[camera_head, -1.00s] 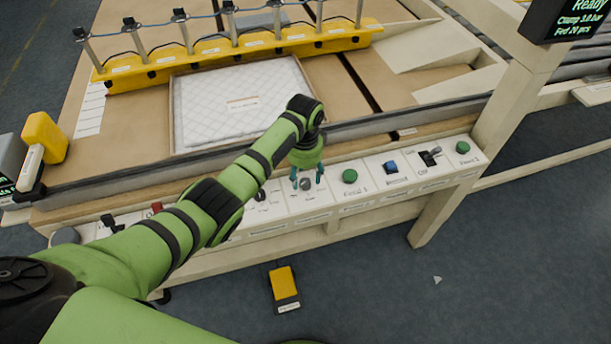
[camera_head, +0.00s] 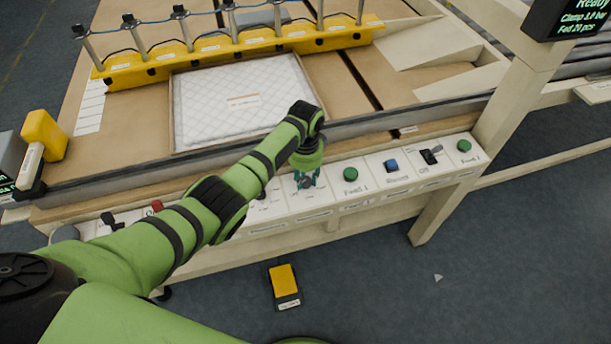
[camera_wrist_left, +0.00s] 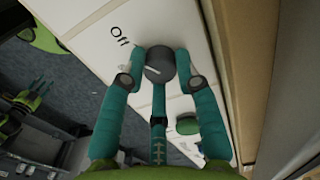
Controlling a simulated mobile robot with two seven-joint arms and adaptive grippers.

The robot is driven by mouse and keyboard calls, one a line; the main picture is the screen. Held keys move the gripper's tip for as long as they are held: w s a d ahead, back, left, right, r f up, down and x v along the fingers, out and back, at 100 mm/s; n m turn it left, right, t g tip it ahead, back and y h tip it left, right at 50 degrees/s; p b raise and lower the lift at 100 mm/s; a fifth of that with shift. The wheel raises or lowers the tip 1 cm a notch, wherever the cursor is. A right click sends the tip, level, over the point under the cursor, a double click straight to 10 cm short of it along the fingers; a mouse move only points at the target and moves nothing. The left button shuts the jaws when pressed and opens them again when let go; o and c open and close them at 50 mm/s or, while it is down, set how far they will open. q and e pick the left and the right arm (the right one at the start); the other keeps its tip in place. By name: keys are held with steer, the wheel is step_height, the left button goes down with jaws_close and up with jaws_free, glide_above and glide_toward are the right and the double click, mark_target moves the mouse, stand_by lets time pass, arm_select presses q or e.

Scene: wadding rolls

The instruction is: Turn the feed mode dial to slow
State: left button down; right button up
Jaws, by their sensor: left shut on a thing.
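My left gripper (camera_head: 306,181) is at the front control panel (camera_head: 275,206), shut on a round dark grey dial (camera_wrist_left: 160,64). In the left wrist view its teal fingers (camera_wrist_left: 160,80) stand on both sides of the dial. A pale pointer mark shows on the dial's face, and a label reading "Off" is printed beside it. In the head view the fingers partly hide the dial, and the small text under it is too small to read. What looks like my right gripper (camera_wrist_left: 38,90) shows small and dark at the left of the wrist view.
Right of the dial are a green button (camera_head: 350,174), a blue button (camera_head: 391,165), a black switch (camera_head: 429,157) and another green button (camera_head: 464,146). A red button (camera_head: 157,206) is to the left. A quilted white pad (camera_head: 240,115) lies behind. A yellow pedal (camera_head: 284,283) is on the floor.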

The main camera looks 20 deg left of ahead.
arm_select(q)
steer(key=shift+r+n+p, duration=0.1)
steer(key=shift+n+p, duration=0.6)
steer(key=shift+n, duration=0.4)
steer(key=n+p, duration=0.1)
steer(key=n, duration=0.2)
steer(key=shift+s, duration=0.1)
steer(key=n+p, duration=0.1)
steer(key=n, duration=0.2)
steer(key=shift+n, duration=0.4)
steer(key=shift+n+p, duration=0.45)
steer(key=shift+n, duration=0.75)
steer(key=shift+f, duration=0.2)
steer(key=c, duration=0.9)
jaws_free()
steer(key=shift+r, duration=0.2)
